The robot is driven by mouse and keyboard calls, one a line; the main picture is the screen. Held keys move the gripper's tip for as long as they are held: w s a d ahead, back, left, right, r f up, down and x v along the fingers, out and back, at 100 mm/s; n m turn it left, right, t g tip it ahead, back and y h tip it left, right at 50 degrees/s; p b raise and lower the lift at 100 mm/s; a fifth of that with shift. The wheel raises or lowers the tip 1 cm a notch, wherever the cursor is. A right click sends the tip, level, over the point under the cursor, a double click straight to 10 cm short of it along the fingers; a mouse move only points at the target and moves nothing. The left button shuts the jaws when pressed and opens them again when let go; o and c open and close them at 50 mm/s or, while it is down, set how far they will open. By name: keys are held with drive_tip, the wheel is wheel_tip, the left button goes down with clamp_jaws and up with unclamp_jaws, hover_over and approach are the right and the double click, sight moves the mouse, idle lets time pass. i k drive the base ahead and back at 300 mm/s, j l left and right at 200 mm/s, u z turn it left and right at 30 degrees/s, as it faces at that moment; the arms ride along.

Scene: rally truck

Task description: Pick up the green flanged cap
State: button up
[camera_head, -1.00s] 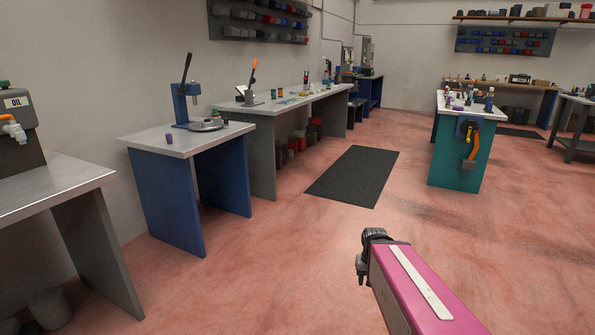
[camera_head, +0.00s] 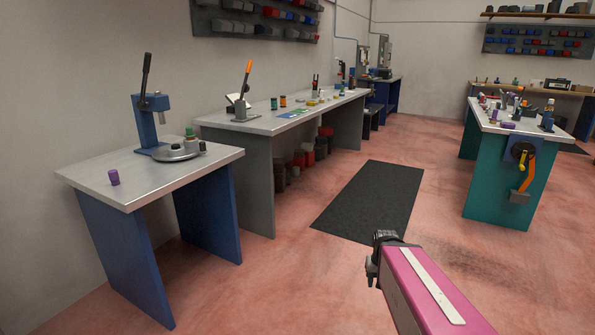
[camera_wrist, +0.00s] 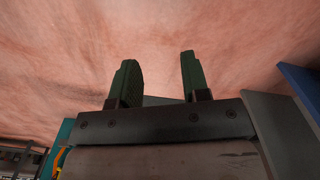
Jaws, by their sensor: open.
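A small green-topped piece (camera_head: 190,132), perhaps the green flanged cap, sits at the round grey base of the blue lever press (camera_head: 150,120) on the near blue-legged bench. It is too small to tell its shape. My gripper (camera_head: 376,258) is low over the open floor, right of that bench and well apart from it. The wrist view shows its two dark green fingers (camera_wrist: 160,80) spread apart with nothing between them, only pink floor beyond.
A purple cup-like piece (camera_head: 113,177) stands on the near bench (camera_head: 85,175). A long grey bench (camera_head: 225,120) with small parts runs behind it. A teal bench (camera_head: 490,170) stands at right. A black mat (camera_head: 370,200) lies on clear floor between.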

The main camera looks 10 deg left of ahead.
sight(190, 133)
drive_tip(key=i+u, duration=0.1)
drive_tip(key=i, duration=0.45)
drive_tip(key=i+l+u, duration=0.1)
drive_tip(key=i, duration=0.45)
drive_tip(key=i+l+u, duration=0.1)
drive_tip(key=i, duration=0.45)
